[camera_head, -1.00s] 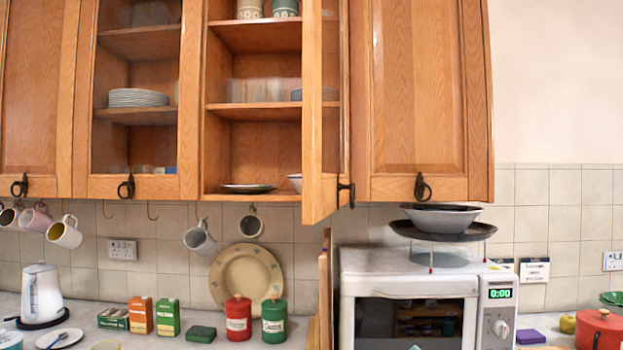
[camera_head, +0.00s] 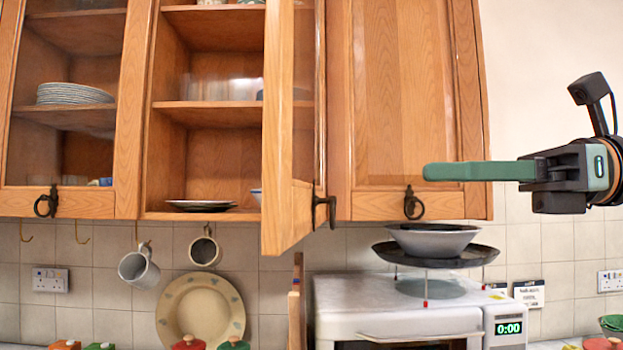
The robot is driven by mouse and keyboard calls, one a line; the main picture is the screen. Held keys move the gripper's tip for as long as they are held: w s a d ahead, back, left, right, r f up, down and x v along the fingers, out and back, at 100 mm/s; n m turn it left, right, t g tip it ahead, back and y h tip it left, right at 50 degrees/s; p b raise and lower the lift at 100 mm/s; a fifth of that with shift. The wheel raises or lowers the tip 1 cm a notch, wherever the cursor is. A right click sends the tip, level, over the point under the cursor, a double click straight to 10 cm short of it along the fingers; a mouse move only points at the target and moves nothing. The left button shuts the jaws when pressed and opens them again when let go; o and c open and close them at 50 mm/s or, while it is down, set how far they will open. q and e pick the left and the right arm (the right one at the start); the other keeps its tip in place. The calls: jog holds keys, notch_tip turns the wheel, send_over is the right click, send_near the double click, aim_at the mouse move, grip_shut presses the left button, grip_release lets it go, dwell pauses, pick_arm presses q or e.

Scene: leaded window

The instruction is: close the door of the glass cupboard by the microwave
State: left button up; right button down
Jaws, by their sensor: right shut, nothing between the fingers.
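The glass cupboard door (camera_head: 277,130) stands open, swung out toward me, so I see it nearly edge-on. It is hinged on its right side, next to the solid wooden door. Its dark ring handle (camera_head: 324,212) hangs near the bottom of the door. The open cupboard (camera_head: 205,150) to its left shows shelves with glasses and plates. The microwave (camera_head: 400,300) stands below and to the right. My right gripper (camera_head: 430,172) is shut and empty, pointing left in front of the solid door, well to the right of the open door and apart from it. My left gripper is not in view.
A bowl (camera_head: 432,240) sits on a dark plate (camera_head: 436,256) on a rack above the microwave. The solid cupboard door (camera_head: 400,90) is closed. Mugs hang from hooks under the cupboards. A large plate (camera_head: 200,308) leans on the tiles.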

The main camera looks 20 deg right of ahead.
aim_at(280, 173)
jog(key=p+x, duration=0.2)
jog(key=x, duration=1)
jog(key=shift+a+r, duration=0.15)
jog(key=shift+a, duration=0.15)
jog(key=shift+w+a, duration=0.35)
jog(key=shift+a, duration=0.25)
